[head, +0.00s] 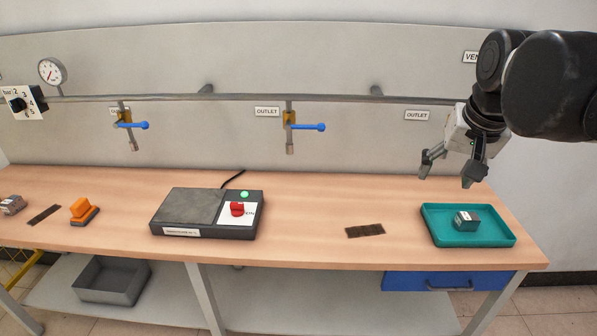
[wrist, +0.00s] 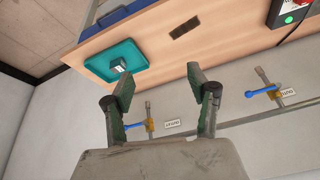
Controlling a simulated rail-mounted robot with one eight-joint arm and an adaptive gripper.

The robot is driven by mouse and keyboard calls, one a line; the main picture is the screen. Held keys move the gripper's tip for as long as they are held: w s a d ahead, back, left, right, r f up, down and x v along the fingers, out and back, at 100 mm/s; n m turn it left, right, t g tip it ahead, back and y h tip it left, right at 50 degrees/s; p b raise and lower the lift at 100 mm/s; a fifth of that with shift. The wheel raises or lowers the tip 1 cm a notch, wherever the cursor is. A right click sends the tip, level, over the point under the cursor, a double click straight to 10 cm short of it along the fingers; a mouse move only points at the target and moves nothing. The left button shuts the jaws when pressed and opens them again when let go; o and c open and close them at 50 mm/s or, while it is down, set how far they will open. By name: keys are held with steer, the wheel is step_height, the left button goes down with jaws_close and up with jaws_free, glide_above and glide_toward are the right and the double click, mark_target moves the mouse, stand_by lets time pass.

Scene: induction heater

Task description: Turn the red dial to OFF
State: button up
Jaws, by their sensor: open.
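The red dial (head: 237,209) sits on a white plate at the right end of the dark induction heater (head: 190,207), in the middle of the table. A green light (head: 244,194) glows just behind the dial. In the wrist view, part of the red dial (wrist: 302,3) shows at the top right corner, by the green light (wrist: 289,20). My gripper (head: 452,178) is open and empty above the back right of the table, well to the right of the heater. Its two spread fingers (wrist: 165,100) show in the wrist view. The dial's exact setting is too small to read.
A teal tray (head: 437,228) holding a small dark block (head: 467,221) lies below my gripper. A dark mat (head: 365,231) lies between heater and tray. An orange object (head: 83,209) stands left of the heater. Blue-handled valves (head: 305,127) and a pipe (head: 230,97) line the wall.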

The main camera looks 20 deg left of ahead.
steer(key=w+a+r+n+g+p, duration=0.1)
steer(key=w+a, duration=0.3)
steer(key=a, duration=0.3)
steer(key=w+a, duration=0.4)
steer(key=a, duration=0.3)
steer(key=n+g+h+p, duration=0.1)
steer(key=n+g+p, duration=0.1)
steer(key=g+p, duration=0.1)
glide_above(236, 203)
step_height(236, 203, down, 17)
step_height(236, 203, down, 13)
steer(key=shift+d+f+p, duration=0.1)
steer(key=shift+p, duration=0.35)
steer(key=c, duration=1.1)
steer(key=shift+c, duration=0.2)
